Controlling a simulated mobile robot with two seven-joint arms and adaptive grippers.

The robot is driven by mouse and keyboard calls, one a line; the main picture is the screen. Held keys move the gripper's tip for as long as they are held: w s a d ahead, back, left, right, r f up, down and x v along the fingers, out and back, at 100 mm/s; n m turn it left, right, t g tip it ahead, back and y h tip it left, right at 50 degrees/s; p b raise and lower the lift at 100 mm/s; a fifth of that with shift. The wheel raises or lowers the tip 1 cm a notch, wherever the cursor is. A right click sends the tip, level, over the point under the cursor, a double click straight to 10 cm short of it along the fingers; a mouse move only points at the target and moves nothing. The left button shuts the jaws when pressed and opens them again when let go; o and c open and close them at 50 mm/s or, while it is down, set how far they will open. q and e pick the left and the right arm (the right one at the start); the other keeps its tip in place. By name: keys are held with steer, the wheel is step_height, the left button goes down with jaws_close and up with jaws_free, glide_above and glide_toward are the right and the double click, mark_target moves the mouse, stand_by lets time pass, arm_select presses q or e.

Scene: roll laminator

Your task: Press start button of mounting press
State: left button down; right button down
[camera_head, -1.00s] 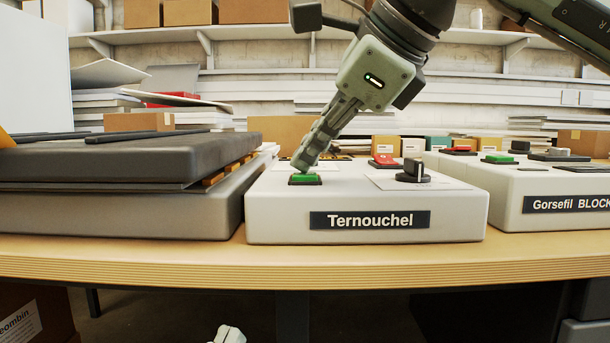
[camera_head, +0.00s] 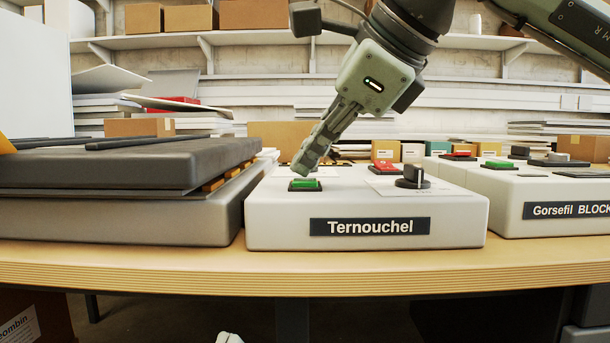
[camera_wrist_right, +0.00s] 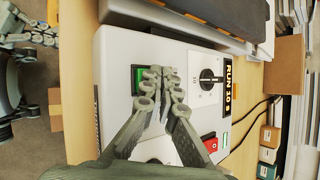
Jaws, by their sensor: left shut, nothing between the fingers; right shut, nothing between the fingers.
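The white control box labelled Ternouchel (camera_head: 270,222) stands on the wooden table, with a green button (camera_head: 304,185) at its left, a red button (camera_head: 383,167) behind and a black rotary knob (camera_head: 413,176). My right gripper (camera_head: 304,170) is shut and empty, tilted down, its fingertips right at the green button's back edge; contact or a small gap cannot be told. In the right wrist view the closed fingertips (camera_wrist_right: 163,82) lie beside the green button (camera_wrist_right: 140,76), partly covering it.
A grey flat press (camera_head: 110,205) stands close on the box's left. A second white box labelled Gorsefil BLOCK (camera_head: 510,220) with similar controls stands on the right. Shelves and stacked boards are behind. The table's front strip (camera_head: 180,272) is clear.

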mark_target(310, 181)
steer(key=shift+r, duration=0.4)
steer(key=shift+r, duration=0.1)
step_height(310, 181, up, 5)
steer(key=p, duration=0.4)
stand_by(0.6)
